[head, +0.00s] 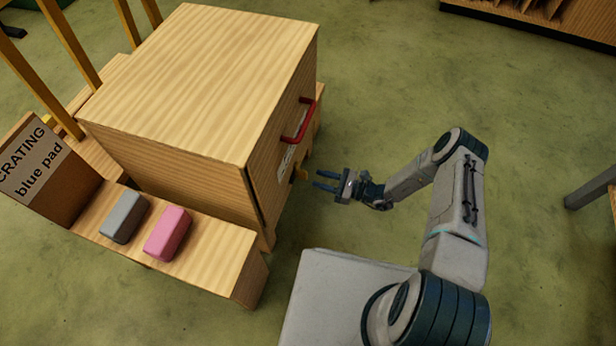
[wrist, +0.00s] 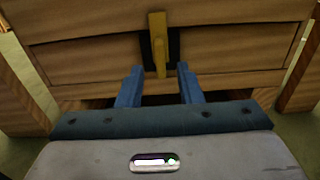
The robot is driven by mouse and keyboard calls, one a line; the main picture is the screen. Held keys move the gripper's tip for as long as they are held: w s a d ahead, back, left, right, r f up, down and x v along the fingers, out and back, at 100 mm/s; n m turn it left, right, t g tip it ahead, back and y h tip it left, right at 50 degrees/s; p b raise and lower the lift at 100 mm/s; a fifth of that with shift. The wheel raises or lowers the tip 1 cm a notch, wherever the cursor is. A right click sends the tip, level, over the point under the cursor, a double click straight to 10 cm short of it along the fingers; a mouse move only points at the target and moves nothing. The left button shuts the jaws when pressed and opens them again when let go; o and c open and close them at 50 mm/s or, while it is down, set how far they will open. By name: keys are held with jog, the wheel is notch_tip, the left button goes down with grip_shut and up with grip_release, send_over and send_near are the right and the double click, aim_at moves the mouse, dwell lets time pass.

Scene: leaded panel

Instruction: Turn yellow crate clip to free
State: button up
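The yellow clip (wrist: 157,45) stands upright on the crate's front face in the wrist view, over a dark patch. In the head view the clip (head: 301,174) shows small, low on the crate's right-hand face. The wooden crate (head: 200,75) is a large box with a red handle (head: 299,121) on that same face. My gripper (head: 316,180) is open and empty, just off that face. In the wrist view its two blue fingers (wrist: 158,86) point at the crate, one to each side of the clip's lower end. I cannot tell whether they touch it.
A wooden ledge (head: 213,273) beside the crate carries a grey block (head: 124,217) and a pink block (head: 168,234). A sign (head: 36,163) reading "CRATING blue pad" stands at its left end. The green floor right of the crate is clear around my arm.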

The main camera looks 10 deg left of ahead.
aim_at(301, 172)
jog(key=a+b, duration=0.1)
jog(key=a, duration=0.4)
jog(key=shift+w, duration=0.2)
grip_shut()
